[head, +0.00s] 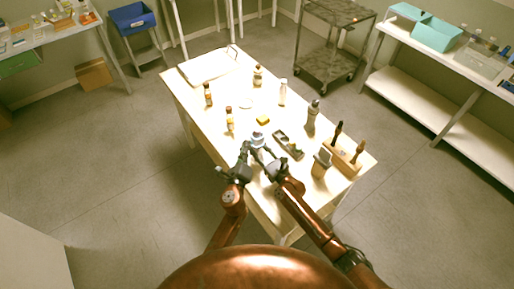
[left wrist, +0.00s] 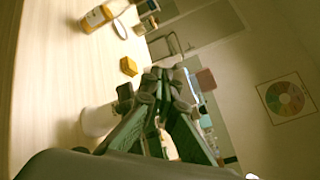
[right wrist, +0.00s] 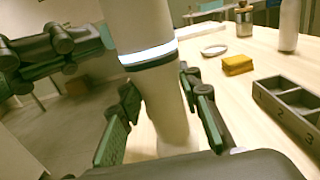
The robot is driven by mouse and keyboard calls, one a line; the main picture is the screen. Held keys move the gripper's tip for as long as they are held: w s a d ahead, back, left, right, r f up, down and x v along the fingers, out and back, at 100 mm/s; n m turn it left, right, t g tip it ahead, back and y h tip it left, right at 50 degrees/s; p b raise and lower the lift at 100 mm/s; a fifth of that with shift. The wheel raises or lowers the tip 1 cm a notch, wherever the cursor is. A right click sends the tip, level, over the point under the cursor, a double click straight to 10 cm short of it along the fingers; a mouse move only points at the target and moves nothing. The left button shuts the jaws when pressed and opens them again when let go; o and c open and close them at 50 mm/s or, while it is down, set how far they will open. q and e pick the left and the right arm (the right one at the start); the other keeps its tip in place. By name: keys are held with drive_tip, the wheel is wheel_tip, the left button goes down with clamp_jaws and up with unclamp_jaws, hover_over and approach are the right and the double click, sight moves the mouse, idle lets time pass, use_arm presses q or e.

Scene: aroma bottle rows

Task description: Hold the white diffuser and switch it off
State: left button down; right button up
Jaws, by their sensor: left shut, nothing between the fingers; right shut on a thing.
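The white diffuser (right wrist: 150,95) stands tall in the right wrist view, with a bright bluish-white band above a dark ring. In the head view it shows small (head: 258,139) near the table's front edge. My right gripper (right wrist: 162,115) is shut on its lower body, one finger on each side. My left gripper (head: 246,148) is shut and empty, close beside the diffuser's left side. In the left wrist view the diffuser (left wrist: 97,120) is partly hidden behind my left gripper (left wrist: 165,82).
A yellow block (head: 263,120) and a dark numbered tray (head: 288,145) lie close by on the table. A grey bottle (head: 312,115) and a wooden tool holder (head: 343,158) stand to the right. Several bottles and a white tray (head: 207,66) are farther back.

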use_arm(q)
drive_tip(key=shift+w+d, duration=0.1)
drive_tip(key=shift+d, duration=0.05)
idle(0.3)
drive_tip(key=shift+s+a, duration=0.3)
drive_tip(key=shift+a, duration=0.1)
drive_tip(key=s+a, duration=0.1)
drive_tip(key=a, duration=0.1)
drive_tip(key=s+a, duration=0.2)
drive_tip(key=shift+s+a, duration=0.3)
drive_tip(key=shift+a, duration=0.1)
use_arm(e)
drive_tip(key=o, duration=1.4)
drive_tip(key=shift+c, duration=0.2)
